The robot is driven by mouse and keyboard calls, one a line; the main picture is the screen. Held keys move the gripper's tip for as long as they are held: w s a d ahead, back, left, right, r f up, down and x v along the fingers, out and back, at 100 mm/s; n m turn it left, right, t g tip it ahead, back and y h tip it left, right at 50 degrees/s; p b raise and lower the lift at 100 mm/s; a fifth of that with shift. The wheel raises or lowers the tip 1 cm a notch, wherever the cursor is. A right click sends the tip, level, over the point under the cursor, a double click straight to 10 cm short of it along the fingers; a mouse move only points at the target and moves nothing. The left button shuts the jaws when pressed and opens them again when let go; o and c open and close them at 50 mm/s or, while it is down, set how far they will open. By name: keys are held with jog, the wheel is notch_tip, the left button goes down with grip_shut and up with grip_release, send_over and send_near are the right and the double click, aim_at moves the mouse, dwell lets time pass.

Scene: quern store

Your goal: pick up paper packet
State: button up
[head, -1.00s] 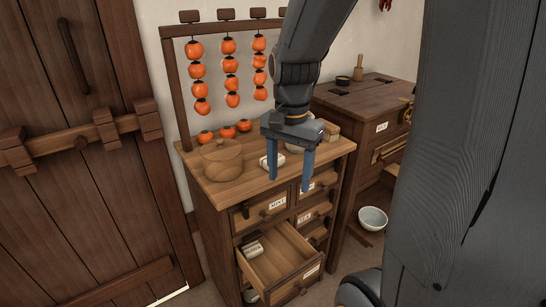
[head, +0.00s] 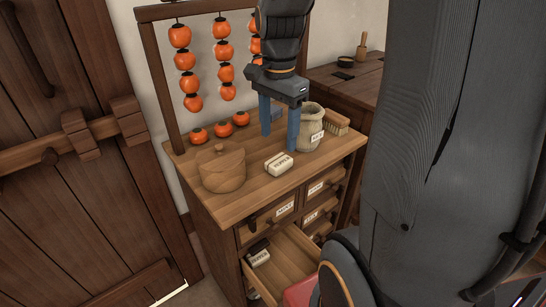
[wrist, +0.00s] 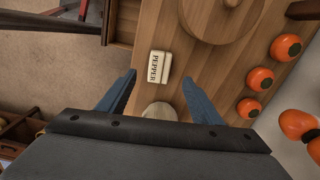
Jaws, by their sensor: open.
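A small cream paper packet (head: 279,163) with a dark printed label lies flat on the cabinet top. In the wrist view the packet (wrist: 158,67) reads PEPPER and lies near the line between my fingertips. A similar pale packet (head: 259,256) lies inside the open drawer; its label is hard to read. My gripper (head: 278,140) is open and empty, with blue fingers pointing down above the cabinet top, close to the first packet. The wrist view shows the fingers (wrist: 159,78) spread wide on either side. I cannot tell the exact height left above the packet.
A round lidded wooden box (head: 221,170) stands left of the packet. Loose persimmons (head: 220,131) lie behind, under hanging strings. The open drawer (head: 292,262) juts out below the cabinet top.

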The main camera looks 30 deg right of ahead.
aim_at(279, 160)
jog(key=shift+d+f+p, duration=0.15)
jog(key=shift+f+p, duration=0.6)
jog(key=shift+f, duration=3)
jog(key=c, duration=1.1)
